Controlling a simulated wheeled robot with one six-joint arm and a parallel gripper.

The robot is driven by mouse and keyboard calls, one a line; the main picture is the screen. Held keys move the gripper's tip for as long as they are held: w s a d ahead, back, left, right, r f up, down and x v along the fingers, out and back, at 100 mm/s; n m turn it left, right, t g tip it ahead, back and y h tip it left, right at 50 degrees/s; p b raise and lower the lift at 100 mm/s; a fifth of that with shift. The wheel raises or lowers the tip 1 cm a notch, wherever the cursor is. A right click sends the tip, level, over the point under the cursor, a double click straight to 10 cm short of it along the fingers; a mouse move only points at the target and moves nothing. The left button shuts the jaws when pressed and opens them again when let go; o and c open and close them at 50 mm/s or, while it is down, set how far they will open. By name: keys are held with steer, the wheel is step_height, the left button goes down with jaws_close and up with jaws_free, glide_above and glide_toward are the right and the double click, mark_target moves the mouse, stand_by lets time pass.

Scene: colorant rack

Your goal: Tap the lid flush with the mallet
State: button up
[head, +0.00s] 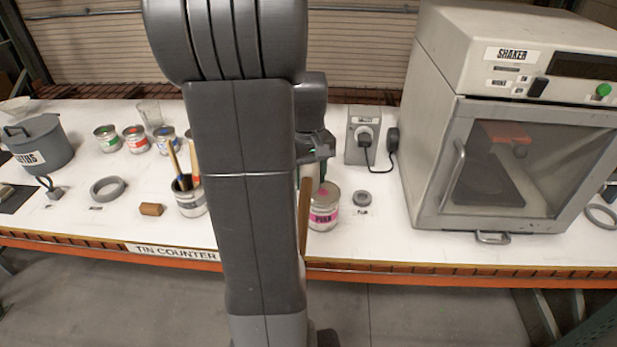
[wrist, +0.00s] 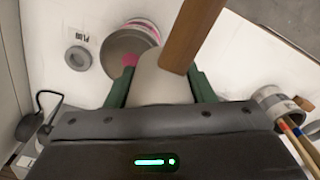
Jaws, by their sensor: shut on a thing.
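The tin with a pink label (head: 323,207) stands upright near the counter's front edge, right of my arm in the head view. Its grey lid (head: 325,191) is on top; I cannot tell whether it sits flush. In the wrist view the lid (wrist: 128,52) is partly covered by the mallet. My gripper (wrist: 161,84) is shut on the pale head of the mallet (wrist: 160,80), between its green fingers. The mallet's wooden handle (wrist: 194,32) points up and right there; in the head view the handle (head: 304,218) hangs beside the tin. Mallet-lid contact cannot be told.
A grey ring (head: 362,196) lies right of the tin. The shaker (head: 500,140) stands further right, and a box with a plug (head: 362,135) behind. A tin of brushes (head: 190,203), a wooden block (head: 151,209) and a large ring (head: 108,188) are left.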

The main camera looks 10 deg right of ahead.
step_height(320, 180, up, 2)
steer(key=shift+r+p, duration=0.15)
steer(key=shift+p, duration=0.3)
steer(key=shift+s+d+f+b, duration=0.2)
steer(key=shift+d+b, duration=0.25)
steer(key=shift+b, duration=0.55)
steer(key=d+b, duration=0.1)
steer(key=s+d+b, duration=0.1)
steer(key=b, duration=0.1)
steer(key=shift+s+d+r, duration=0.2)
steer(key=shift+s+r, duration=0.1)
steer(key=shift+r, duration=0.05)
steer(key=shift+s+d+r+b, duration=0.4)
steer(key=shift+s+r+b, duration=0.05)
steer(key=shift+r+b, duration=0.05)
steer(key=shift+r+p, duration=0.1)
steer(key=shift+p, duration=0.2)
steer(key=shift+f+b, duration=1.45)
steer(key=shift+f, duration=0.9)
